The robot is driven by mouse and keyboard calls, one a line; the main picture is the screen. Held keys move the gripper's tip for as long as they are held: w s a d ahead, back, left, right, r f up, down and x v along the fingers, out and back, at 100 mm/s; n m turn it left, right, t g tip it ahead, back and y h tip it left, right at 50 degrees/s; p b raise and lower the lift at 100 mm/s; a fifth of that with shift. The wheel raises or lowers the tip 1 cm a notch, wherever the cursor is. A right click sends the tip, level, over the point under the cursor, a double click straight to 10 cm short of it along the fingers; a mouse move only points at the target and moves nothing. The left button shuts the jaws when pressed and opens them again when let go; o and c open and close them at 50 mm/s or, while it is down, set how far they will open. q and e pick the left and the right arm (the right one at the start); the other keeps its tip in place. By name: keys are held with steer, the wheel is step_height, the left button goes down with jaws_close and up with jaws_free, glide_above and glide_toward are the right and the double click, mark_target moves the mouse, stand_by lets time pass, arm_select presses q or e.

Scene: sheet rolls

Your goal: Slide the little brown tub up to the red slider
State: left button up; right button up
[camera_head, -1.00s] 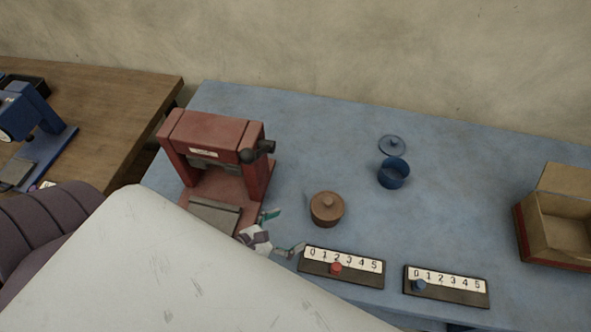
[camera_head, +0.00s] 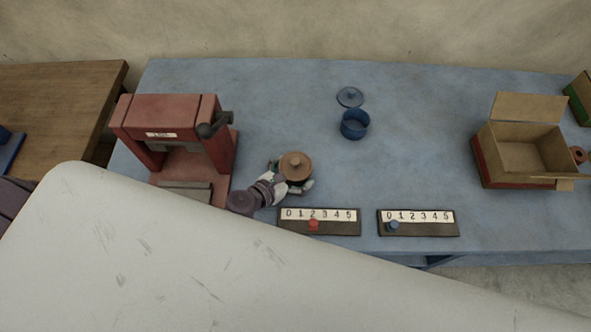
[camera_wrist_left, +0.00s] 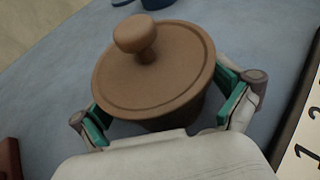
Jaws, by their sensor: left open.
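The little brown tub (camera_head: 295,165) stands upright on the blue table with its knobbed lid on. It also fills the middle of the left wrist view (camera_wrist_left: 155,70). My left gripper (camera_head: 291,184) is open, with its green-padded fingers on either side of the tub's near part. In the left wrist view the gripper (camera_wrist_left: 165,118) straddles the tub below its lid; I cannot tell whether the pads touch it. The red slider (camera_head: 313,225) sits on the left numbered scale (camera_head: 320,233), in front and slightly right of the tub, near the 2. My right gripper is not in view.
A red press (camera_head: 180,140) stands to the left. A blue tub (camera_head: 354,124) and its lid (camera_head: 350,97) are behind. A scale with a blue slider (camera_head: 392,226) and an open cardboard box (camera_head: 495,170) are to the right. The middle right is free.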

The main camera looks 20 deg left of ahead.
mark_target(318, 184)
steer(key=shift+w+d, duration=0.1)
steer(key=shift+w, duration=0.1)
arm_select(q)
steer(key=c, duration=1)
steer(key=shift+d, duration=0.7)
steer(key=shift+s+d, duration=0.1)
steer(key=shift+d, duration=2.7)
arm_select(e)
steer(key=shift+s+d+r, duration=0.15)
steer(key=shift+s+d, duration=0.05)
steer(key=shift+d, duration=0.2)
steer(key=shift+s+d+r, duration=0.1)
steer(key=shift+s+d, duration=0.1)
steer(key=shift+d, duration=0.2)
arm_select(q)
steer(key=o, duration=1)
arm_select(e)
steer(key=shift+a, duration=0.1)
